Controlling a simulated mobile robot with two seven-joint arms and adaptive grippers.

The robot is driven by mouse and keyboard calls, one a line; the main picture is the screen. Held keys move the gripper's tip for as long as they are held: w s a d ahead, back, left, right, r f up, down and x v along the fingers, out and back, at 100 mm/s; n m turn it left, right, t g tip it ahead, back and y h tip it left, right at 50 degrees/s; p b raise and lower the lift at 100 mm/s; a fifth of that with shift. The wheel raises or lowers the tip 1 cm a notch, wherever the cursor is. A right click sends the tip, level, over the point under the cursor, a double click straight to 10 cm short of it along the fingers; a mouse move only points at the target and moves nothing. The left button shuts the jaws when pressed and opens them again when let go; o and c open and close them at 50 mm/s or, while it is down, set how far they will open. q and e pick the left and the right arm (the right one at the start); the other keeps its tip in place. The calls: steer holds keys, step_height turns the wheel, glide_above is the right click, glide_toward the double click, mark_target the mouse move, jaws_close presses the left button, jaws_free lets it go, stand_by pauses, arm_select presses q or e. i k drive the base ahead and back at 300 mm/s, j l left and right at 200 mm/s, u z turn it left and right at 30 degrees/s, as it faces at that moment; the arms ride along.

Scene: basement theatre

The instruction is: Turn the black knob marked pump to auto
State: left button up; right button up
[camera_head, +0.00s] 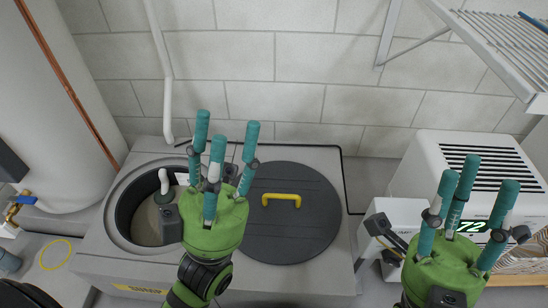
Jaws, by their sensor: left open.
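No black knob with a readable "pump" mark can be made out. A white box (398,214) stands on the right, with a black part (378,224) at its front left; whether this is the knob, I cannot tell. My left gripper (226,128) is open and empty, its teal fingers pointing up, in front of the sump pit and left of the white box. My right gripper (476,180) is open and empty at the lower right, in front of the white dehumidifier and right of the box. It hides part of the dehumidifier's front.
The grey sump cover has an open round pit (148,232) with a white pipe and a dark lid (290,235) with a yellow handle (282,199). A white tank (50,110) is left. A dehumidifier (440,150) showing 72 and a wire shelf (500,45) are right. The block wall is behind.

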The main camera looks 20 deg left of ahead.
mark_target(389, 258)
steer(key=l+z, duration=0.1)
steer(key=l, duration=0.65)
steer(key=l+u, duration=0.2)
steer(key=l, duration=0.25)
steer(key=k+l+u, duration=0.15)
steer(key=l, duration=0.3)
steer(key=k+l+u, duration=0.2)
steer(key=l, duration=0.25)
steer(key=i, duration=0.05)
